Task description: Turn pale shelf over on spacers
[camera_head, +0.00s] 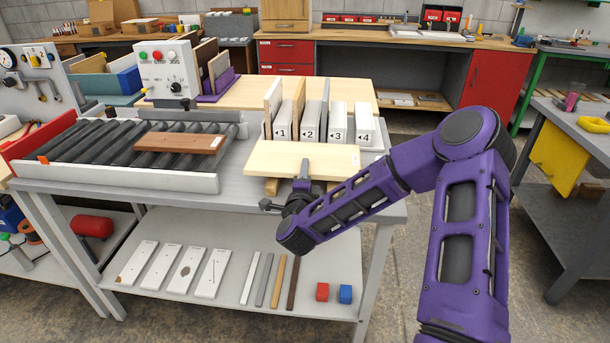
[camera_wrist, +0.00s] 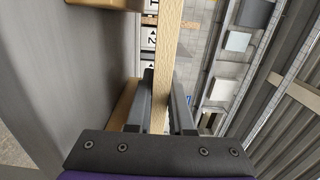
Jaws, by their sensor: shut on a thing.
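The pale shelf (camera_head: 270,161) is a light wooden board with a small label near its right end. It lies roughly flat at the front of the grey bench, in front of the numbered slots. My gripper (camera_head: 304,177) is shut on the middle of its front edge. In the wrist view the shelf's edge (camera_wrist: 169,48) runs between my two fingers (camera_wrist: 162,100). A wooden spacer (camera_head: 271,187) shows under the shelf's left part, and wood also shows beside my left finger (camera_wrist: 122,108). Whether the shelf touches the spacers is not clear.
A rack with numbered white dividers (camera_head: 337,122) stands right behind the shelf. A roller conveyor (camera_head: 95,146) with a reddish-brown board (camera_head: 180,143) is to the left. The lower shelf (camera_head: 330,246) holds white panels, strips and two small blocks.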

